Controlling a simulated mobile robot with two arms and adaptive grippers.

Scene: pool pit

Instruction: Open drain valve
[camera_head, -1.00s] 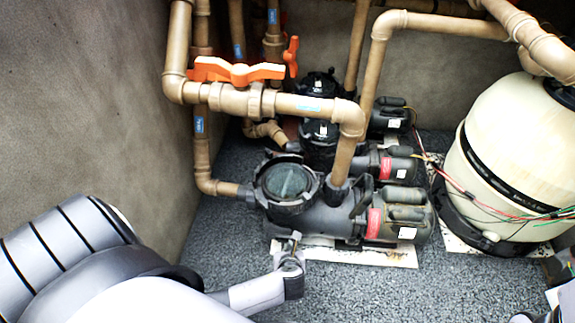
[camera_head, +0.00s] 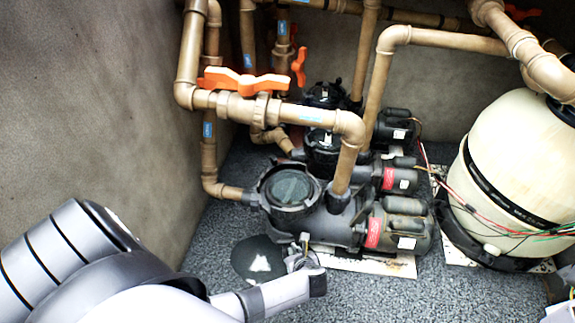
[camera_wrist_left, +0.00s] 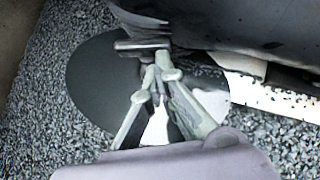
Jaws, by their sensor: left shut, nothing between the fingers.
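An orange valve handle (camera_head: 245,83) lies along a horizontal tan pipe in the head view, at upper left. A smaller orange handle (camera_head: 298,67) stands upright behind it. Which of them is the drain valve I cannot tell. My left gripper (camera_head: 305,243) is low, in front of the nearest black pump (camera_head: 337,222), well below the handles. In the left wrist view the gripper (camera_wrist_left: 155,60) is shut and empty, with its tips close to the dark pump body (camera_wrist_left: 245,28). My right gripper is not in view.
A cream tank (camera_head: 520,165) with loose wires stands at right. More black pumps (camera_head: 325,148) are behind the nearest one. A wall (camera_head: 90,110) bounds the left side.

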